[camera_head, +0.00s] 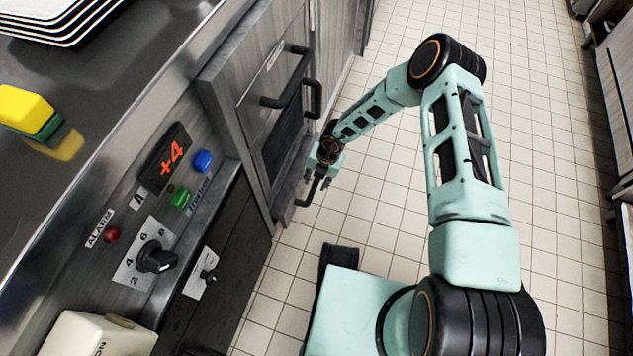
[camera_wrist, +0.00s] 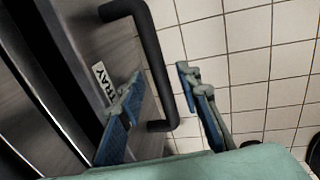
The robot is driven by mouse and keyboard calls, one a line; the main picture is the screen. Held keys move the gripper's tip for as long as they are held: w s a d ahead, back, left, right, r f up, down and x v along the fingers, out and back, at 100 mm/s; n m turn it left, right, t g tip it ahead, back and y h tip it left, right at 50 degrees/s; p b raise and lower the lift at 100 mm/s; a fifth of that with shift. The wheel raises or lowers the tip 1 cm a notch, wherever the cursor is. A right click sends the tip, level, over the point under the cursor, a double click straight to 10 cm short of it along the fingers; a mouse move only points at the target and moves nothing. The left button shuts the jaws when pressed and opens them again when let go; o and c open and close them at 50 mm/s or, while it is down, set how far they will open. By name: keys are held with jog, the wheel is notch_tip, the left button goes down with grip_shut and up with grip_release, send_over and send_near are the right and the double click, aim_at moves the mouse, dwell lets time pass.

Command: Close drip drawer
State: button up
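In the wrist view, a grey drawer front (camera_wrist: 82,40) carries a white label (camera_wrist: 104,80) ending in "TRAY" and a black bar handle (camera_wrist: 153,62). My gripper (camera_wrist: 160,76) is open, with one blue-padded finger on each side of the handle's lower part. I cannot tell whether either finger touches the handle. In the head view, my gripper (camera_head: 318,182) is low beside the cabinet, at a dark handle (camera_head: 306,193). My wrist hides part of that drawer, and how far it stands out is unclear.
Above are a drawer front (camera_head: 262,75) and more black handles (camera_head: 290,82). A steel counter (camera_head: 110,75) holds plates (camera_head: 60,28) and a yellow-green block (camera_head: 28,108). A control panel (camera_head: 130,225) has a knob (camera_head: 156,258) and buttons. Tiled floor (camera_head: 395,200) is clear to the right.

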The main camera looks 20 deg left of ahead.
grip_shut()
dwell(0.3)
jog(key=shift+a, duration=0.2)
